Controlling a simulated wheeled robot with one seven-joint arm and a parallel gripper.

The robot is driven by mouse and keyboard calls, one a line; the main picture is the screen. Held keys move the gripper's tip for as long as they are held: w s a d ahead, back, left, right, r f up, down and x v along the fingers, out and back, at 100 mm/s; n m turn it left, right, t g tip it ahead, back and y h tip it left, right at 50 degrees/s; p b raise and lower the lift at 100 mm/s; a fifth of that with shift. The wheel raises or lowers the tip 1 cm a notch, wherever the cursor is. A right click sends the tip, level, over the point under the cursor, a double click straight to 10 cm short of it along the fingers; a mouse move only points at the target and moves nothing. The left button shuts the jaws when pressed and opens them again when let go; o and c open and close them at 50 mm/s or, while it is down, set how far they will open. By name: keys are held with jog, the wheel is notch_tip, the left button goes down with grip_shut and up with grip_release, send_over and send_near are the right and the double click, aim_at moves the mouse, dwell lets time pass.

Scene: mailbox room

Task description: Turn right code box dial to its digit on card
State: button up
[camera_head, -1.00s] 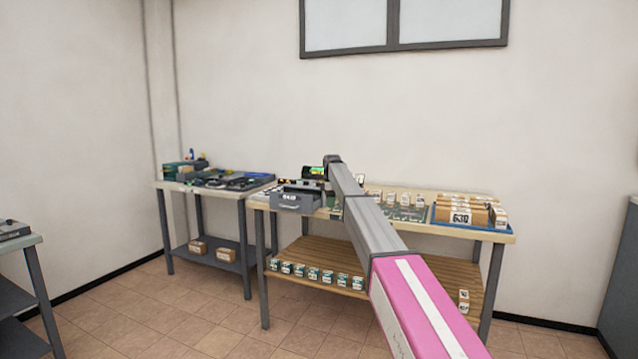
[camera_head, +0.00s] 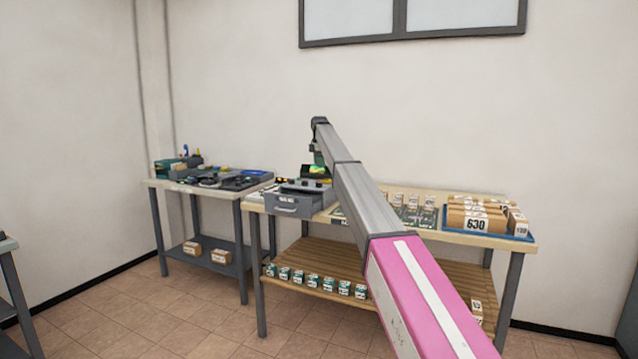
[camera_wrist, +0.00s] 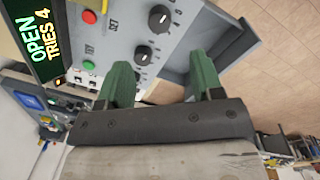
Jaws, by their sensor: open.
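The code box (camera_wrist: 128,42) is grey and fills the upper left of the wrist view. Its lit screen (camera_wrist: 38,38) reads OPEN, TRIES 4, sideways, with the text running up the picture. Two black dials with white marks show clearly: an upper dial (camera_wrist: 160,18), at the end the text runs towards, and a middle dial (camera_wrist: 144,53). Another dial is partly hidden by the fingers. My gripper (camera_wrist: 160,76) is open, with green fingers near the panel and no dial clearly gripped. In the head view, the code box (camera_head: 318,172) is on the middle table, partly behind my arm. No card digit is readable.
A grey drawer (camera_head: 290,207) stands open at the table's front edge. A red button (camera_wrist: 89,17) and a green button (camera_wrist: 88,65) sit beside the dials. Boxes marked 630 (camera_head: 476,224) fill a blue tray at right. A left table (camera_head: 170,184) holds dark items.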

aim_at(319, 184)
jog(key=f, duration=0.9)
jog(key=shift+w+f, duration=0.3)
jog(key=shift+f, duration=0.05)
jog(key=c, duration=0.9)
